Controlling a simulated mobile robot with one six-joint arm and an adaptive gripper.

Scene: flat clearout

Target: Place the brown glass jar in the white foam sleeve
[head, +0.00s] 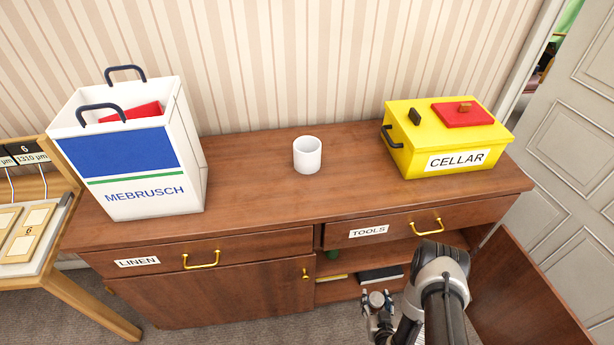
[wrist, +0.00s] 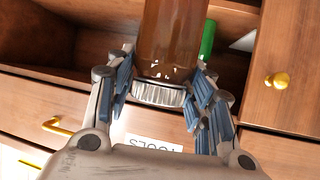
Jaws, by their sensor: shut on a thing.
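The brown glass jar (wrist: 172,40) with a silvery ribbed lid (wrist: 160,93) is between the fingers of my gripper (wrist: 160,100) in the wrist view. The fingers are shut on it near the lid, and its far end runs out of the picture. In the head view my gripper (head: 377,300) is low, in front of the sideboard's open right compartment; I cannot make out the jar there. The white foam sleeve (head: 307,160) stands upright on the sideboard top, near the middle, well above and left of my gripper.
The sideboard (head: 255,185) carries a white MEBRUSCH bag (head: 190,150) at left and a yellow CELLAR box (head: 440,140) at right. The top around the sleeve is clear. An open cupboard door (head: 525,290) stands at right. A green item (wrist: 208,40) is inside the compartment.

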